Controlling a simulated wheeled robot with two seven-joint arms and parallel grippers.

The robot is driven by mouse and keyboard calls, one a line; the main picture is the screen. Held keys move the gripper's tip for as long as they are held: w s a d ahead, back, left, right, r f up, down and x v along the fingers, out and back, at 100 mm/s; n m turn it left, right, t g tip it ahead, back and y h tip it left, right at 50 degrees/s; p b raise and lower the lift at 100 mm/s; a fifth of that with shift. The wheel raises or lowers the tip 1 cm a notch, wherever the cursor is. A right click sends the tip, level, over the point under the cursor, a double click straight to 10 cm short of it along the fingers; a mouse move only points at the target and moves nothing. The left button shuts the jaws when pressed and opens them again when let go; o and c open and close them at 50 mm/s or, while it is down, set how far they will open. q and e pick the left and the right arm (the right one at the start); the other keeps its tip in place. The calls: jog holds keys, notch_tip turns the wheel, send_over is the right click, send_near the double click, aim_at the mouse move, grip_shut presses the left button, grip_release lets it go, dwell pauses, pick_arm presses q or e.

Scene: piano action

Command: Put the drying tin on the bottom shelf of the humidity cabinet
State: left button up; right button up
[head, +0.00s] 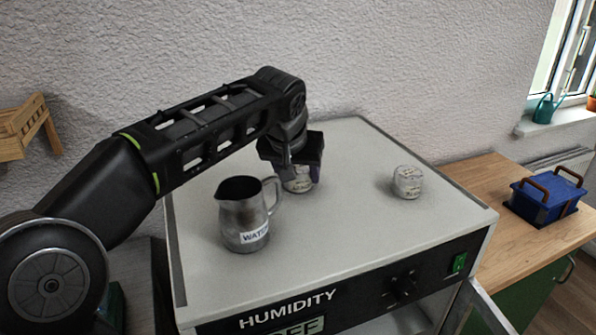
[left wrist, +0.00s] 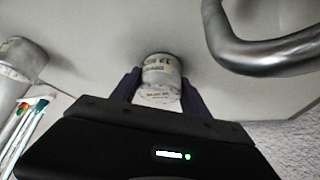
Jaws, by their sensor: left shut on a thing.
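My left gripper (head: 301,172) is shut on a small pale tin (head: 298,186) with a lettered label, at the back of the humidity cabinet's top (head: 345,215). The left wrist view shows the tin (left wrist: 162,75) between the two dark fingers (left wrist: 160,88). It appears to be at the top's surface; I cannot tell whether it touches. A similar tin (head: 407,182) stands apart to the right. The labels are too small to read surely. The humidity cabinet's front panel (head: 345,292) shows at the bottom; its shelves are out of view. My right gripper is not in view.
A metal jug (head: 243,225) labelled WATER stands close left of my gripper; its handle (left wrist: 232,50) looms in the left wrist view. The cabinet door (head: 485,310) seems to stand open at lower right. A blue box (head: 545,197) sits on the wooden counter.

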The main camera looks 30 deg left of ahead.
pick_arm(q)
jog(key=shift+f, duration=0.2)
jog(key=o, duration=1.4)
jog(key=shift+r, duration=0.15)
jog(key=shift+r, duration=0.2)
jog(key=v, duration=1.2)
jog(key=shift+d+f, duration=0.1)
jog(key=shift+o, duration=0.6)
jog(key=shift+f+b, duration=0.1)
jog(key=shift+b, duration=0.2)
